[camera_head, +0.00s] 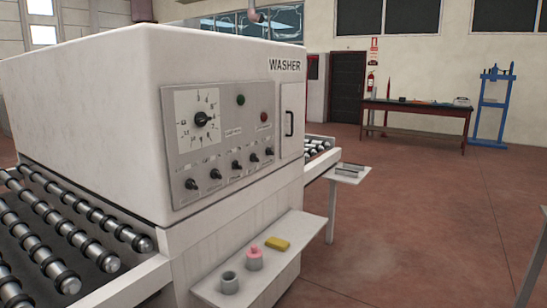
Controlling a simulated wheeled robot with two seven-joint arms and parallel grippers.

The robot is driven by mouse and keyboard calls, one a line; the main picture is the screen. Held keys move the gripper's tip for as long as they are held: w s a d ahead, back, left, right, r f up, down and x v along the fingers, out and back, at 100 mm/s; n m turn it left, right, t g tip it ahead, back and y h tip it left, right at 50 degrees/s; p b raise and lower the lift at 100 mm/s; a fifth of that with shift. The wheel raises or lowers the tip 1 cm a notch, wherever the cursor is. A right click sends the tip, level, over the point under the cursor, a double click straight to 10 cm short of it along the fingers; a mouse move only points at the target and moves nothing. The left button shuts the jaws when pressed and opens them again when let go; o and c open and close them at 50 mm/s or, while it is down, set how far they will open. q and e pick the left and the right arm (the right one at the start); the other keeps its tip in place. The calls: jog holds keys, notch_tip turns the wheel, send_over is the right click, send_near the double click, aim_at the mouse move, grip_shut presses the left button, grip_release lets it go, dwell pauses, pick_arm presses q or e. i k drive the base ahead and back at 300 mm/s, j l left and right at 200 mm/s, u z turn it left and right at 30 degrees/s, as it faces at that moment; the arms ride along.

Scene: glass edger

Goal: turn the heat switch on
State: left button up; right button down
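The white washer (105,95) fills the left and middle of the head view. Its grey control panel (222,203) faces right, toward me. Several small black switches sit along its lower part, among them a far left one (190,184), a middle one (237,165) and a far right one (268,151). The labels are too small to read, so I cannot tell which is the heat switch or how it is set. A large black dial (201,120) sits above them, with a green button or lamp (240,99) and a red one (264,116). Neither gripper shows.
A roller conveyor (60,240) runs along the left. A shelf (238,298) below the panel holds a grey cup-like item (229,283), a pink-topped item (254,258) and a yellow block (278,243). A small side table (342,178) stands beyond. Floor at right is mostly clear.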

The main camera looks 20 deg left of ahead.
aim_at(254, 157)
jog(key=i+l+u, duration=0.15)
jog(key=i+l, duration=1)
jog(key=l, duration=0.1)
